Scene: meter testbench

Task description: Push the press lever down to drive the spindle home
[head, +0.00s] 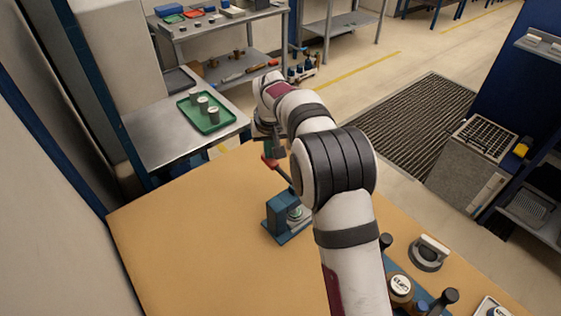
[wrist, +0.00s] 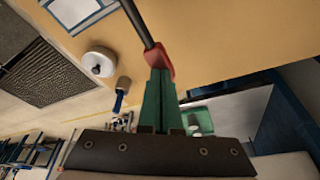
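The press (head: 281,214) stands on the tan bench, a small blue frame on a blue base with a pale round part beside the frame. Its dark lever rises from it, tilted up and left, and ends in a red grip (head: 269,161). My gripper (head: 272,152) is at the red grip, partly hidden by my arm. In the wrist view, the green fingers (wrist: 160,72) lie close together, with no clear gap. Their tips overlap the red grip (wrist: 153,55), seemingly touching it, and the dark lever rod (wrist: 137,22) runs beyond. The spindle's lower end is hard to make out.
Bench space (head: 190,240) left of the press is clear. A grey-white round fixture (head: 428,252) and black-handled items stand at the bench's right. A green tray (head: 206,112) with several grey cylinders sits on a metal table at the back left. Shelving stands behind.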

